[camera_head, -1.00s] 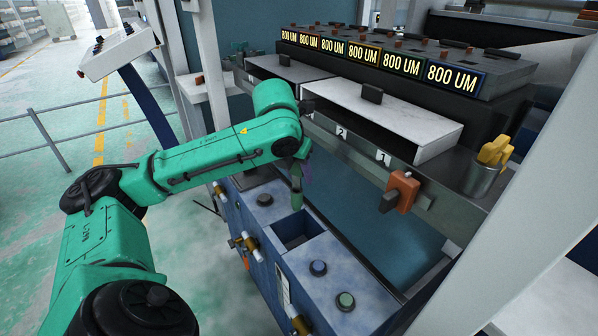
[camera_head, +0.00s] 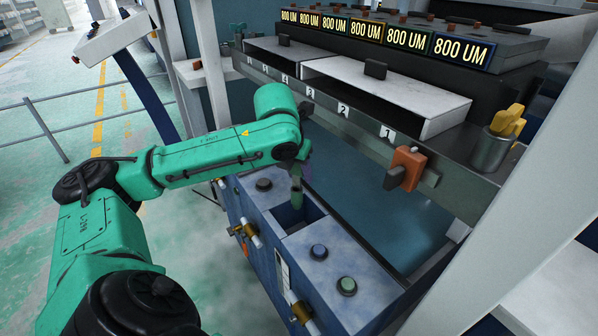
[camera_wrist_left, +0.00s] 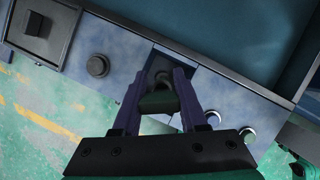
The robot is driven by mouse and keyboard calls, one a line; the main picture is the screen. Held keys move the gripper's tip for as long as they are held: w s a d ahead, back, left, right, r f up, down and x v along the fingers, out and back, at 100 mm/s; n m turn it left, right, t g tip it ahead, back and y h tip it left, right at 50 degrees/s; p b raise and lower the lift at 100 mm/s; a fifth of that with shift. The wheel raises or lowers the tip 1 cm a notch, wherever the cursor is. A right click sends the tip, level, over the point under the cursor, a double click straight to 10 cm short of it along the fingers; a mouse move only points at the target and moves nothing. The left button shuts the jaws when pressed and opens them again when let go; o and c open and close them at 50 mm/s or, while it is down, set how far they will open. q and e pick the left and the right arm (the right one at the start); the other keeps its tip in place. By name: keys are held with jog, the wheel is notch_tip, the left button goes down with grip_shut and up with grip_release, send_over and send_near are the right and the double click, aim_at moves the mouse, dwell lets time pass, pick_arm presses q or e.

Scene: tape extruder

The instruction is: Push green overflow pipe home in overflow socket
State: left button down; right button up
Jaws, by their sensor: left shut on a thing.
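The green overflow pipe (camera_head: 297,198) is a short, dark green upright piece held below my left gripper (camera_head: 303,173). Its lower end is over or just inside a dark rectangular opening (camera_head: 290,218) in the top of the blue tank. In the left wrist view, the purple fingers of my left gripper (camera_wrist_left: 160,82) are shut on the pipe (camera_wrist_left: 157,102), with the dark opening (camera_wrist_left: 163,62) around and beyond it. The overflow socket cannot be made out clearly in the dark opening. Whether the pipe touches it cannot be told. My right gripper is not in view.
The blue tank top (camera_head: 335,265) carries a blue knob (camera_head: 318,251), a green knob (camera_head: 347,286) and a black knob (camera_head: 263,184). Brass valves (camera_head: 247,233) stick out of its front. A numbered rail with an orange block (camera_head: 406,167) runs behind. A cup (camera_head: 492,150) holds yellow tools.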

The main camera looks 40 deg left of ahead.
aim_at(299, 186)
pick_arm(q)
jog(key=shift+p, duration=0.55)
dwell(0.4)
jog(key=shift+p, duration=0.5)
dwell(0.4)
jog(key=shift+r+p, duration=0.1)
jog(key=shift+p, duration=0.5)
jog(key=shift+f+b, duration=0.9)
jog(key=shift+f, duration=1.3)
jog(key=shift+f+b, duration=1.5)
jog(key=shift+f, duration=3.2)
